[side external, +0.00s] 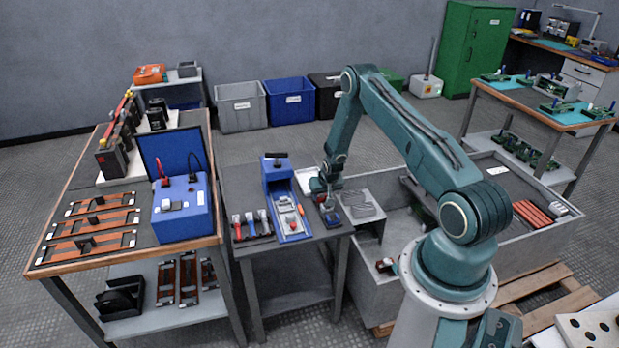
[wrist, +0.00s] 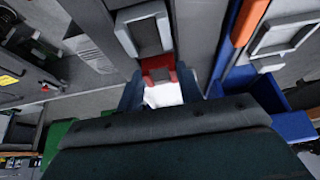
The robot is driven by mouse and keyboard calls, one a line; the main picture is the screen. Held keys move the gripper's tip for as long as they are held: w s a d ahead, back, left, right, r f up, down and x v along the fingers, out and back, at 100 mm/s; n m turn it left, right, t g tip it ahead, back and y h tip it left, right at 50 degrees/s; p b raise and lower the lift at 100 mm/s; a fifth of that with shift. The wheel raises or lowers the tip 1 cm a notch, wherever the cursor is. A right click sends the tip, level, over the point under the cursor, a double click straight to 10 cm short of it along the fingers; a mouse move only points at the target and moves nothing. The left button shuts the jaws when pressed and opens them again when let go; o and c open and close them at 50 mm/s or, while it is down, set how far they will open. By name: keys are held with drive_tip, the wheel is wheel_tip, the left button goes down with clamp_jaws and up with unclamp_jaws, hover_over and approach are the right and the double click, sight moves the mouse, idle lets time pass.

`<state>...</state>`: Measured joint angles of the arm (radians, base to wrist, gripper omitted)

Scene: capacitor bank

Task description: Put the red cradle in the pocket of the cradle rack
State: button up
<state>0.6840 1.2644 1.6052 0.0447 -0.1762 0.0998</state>
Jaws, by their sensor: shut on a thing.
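The red cradle (wrist: 158,70) shows in the wrist view as a small red U-shaped piece at the fingertips of my gripper (wrist: 162,92). My gripper is shut on it, with a pale surface visible between the fingers. In the side external view my gripper (side external: 327,203) points down just above the right part of the small grey table. The cradle is too small there to make out clearly. A low rack (side external: 252,227) with several red, white and blue pieces stands at the table's left; I cannot tell for sure that it is the cradle rack, and its pocket is not distinguishable.
A blue device (side external: 278,182) with a sloped grey face stands left of my gripper, close by. A blue case with an open lid (side external: 180,205) stands on the wooden-edged bench. A large grey bin (side external: 378,262) is to the right.

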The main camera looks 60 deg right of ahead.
drive_tip(key=shift+f, duration=0.1)
drive_tip(key=o, duration=1)
drive_tip(key=shift+r, duration=3.95)
